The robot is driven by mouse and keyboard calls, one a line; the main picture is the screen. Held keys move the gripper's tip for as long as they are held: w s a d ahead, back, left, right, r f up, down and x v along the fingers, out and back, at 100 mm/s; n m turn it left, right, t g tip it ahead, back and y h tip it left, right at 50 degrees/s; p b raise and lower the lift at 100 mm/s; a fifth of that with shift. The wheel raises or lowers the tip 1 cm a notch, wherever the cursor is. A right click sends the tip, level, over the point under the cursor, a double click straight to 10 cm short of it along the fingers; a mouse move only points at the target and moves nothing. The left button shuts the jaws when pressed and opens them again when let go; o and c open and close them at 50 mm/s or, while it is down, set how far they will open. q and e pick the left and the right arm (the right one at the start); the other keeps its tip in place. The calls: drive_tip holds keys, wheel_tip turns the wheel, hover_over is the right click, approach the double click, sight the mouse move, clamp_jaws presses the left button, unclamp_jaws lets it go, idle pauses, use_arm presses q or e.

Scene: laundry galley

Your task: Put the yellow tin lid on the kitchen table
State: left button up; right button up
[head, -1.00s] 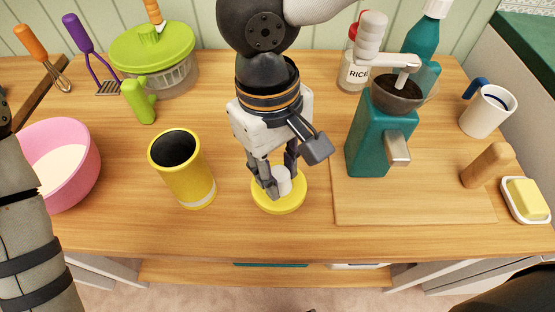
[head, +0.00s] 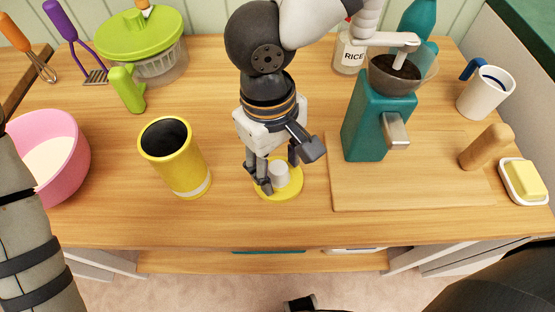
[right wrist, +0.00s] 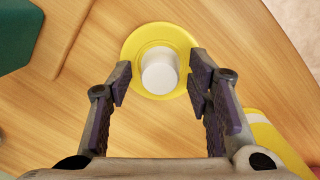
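The yellow tin lid (head: 291,190) lies flat on the wooden kitchen table (head: 240,220), left of the cutting board. Its pale round knob (head: 279,175) points up. My right gripper (head: 279,173) is over the lid with its fingers on either side of the knob. In the right wrist view the lid (right wrist: 160,31) and knob (right wrist: 160,72) sit between the open fingers of the gripper (right wrist: 160,80), with a gap on both sides. My left arm shows at the left edge; its gripper is out of view.
An open yellow tin (head: 175,165) stands left of the lid. The cutting board (head: 400,195) with a teal grinder (head: 372,120) is to the right. A pink bowl (head: 68,150) is at the left. The table front between tin and board is clear.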

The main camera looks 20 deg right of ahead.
sight(272, 164)
drive_tip(key=shift+r, duration=0.1)
wheel_tip(272, 164, up, 12)
drive_tip(key=shift+w+a+p, duration=0.35)
drive_tip(key=shift+w+p, duration=0.05)
drive_tip(key=shift+p, duration=0.05)
